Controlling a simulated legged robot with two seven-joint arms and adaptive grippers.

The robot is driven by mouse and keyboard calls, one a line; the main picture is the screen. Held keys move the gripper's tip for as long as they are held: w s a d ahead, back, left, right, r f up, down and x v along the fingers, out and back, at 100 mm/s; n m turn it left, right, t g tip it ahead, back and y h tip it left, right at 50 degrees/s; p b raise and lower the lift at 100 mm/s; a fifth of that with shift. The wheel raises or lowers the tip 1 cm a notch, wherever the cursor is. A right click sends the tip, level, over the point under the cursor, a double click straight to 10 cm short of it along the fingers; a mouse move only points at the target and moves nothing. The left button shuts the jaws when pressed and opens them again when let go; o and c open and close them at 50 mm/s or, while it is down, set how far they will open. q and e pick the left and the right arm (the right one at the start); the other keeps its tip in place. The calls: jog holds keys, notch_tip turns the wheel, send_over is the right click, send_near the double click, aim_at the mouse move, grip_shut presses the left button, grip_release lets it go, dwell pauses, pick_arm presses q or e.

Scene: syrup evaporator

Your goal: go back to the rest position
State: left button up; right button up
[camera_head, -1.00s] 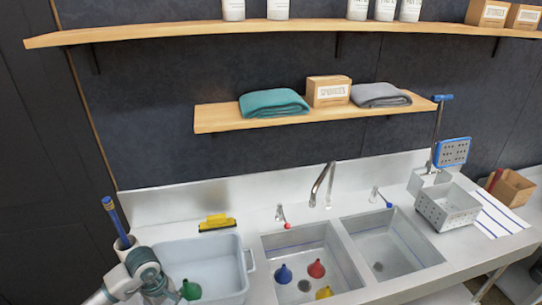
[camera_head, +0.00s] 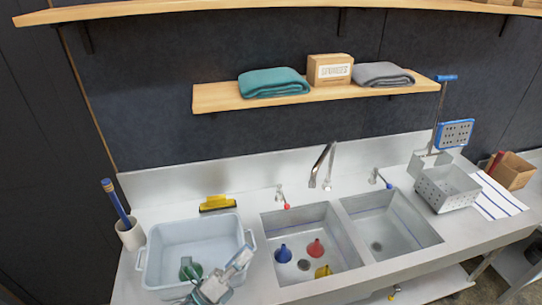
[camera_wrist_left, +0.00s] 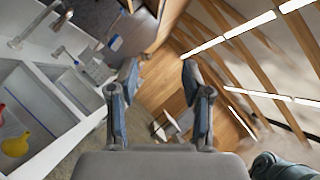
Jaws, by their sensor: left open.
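My left gripper (camera_head: 222,284) shows at the bottom of the head view, in front of the right part of the grey tub. In the left wrist view its two fingers (camera_wrist_left: 160,78) stand apart with nothing between them. A green funnel (camera_head: 190,270) is in the tub, partly covered by my arm. My right gripper is not in view.
The grey tub (camera_head: 158,236) stands left of the double sink. Blue (camera_head: 283,253), red (camera_head: 315,248) and yellow (camera_head: 322,271) funnels are in the left basin; the right basin (camera_head: 392,232) looks empty. A perforated basket (camera_head: 450,190) stands at the right.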

pick_arm(q)
jog(key=w+a+f+n+t+y, duration=0.4)
jog(key=a+f+n+y, duration=0.5)
jog(key=n+y, duration=0.7)
jog(key=s+a+f+n+g+y, duration=0.1)
jog(key=s+a+f+n+g, duration=0.15)
jog(key=f+n, duration=0.3)
jog(key=s+a+f+n+g+y, duration=0.2)
jog(key=a+f+n, duration=0.1)
jog(key=f+n, duration=0.25)
jog(key=s+f+n+g+h, duration=0.1)
jog(key=s+f+n+g, duration=0.2)
jog(key=s+f+g, duration=0.5)
jog(key=s+f+n+g, duration=0.35)
jog(key=s+f, duration=0.35)
jog(key=s, duration=0.5)
notch_tip(320, 180, down, 25)
jog(key=s, duration=0.2)
jog(key=s+a+f+g+b, duration=0.1)
jog(key=s+a+f, duration=0.2)
jog(key=s+f, duration=1.4)
jog(key=shift+s+f+g, duration=0.4)
jog(key=shift+f, duration=0.35)
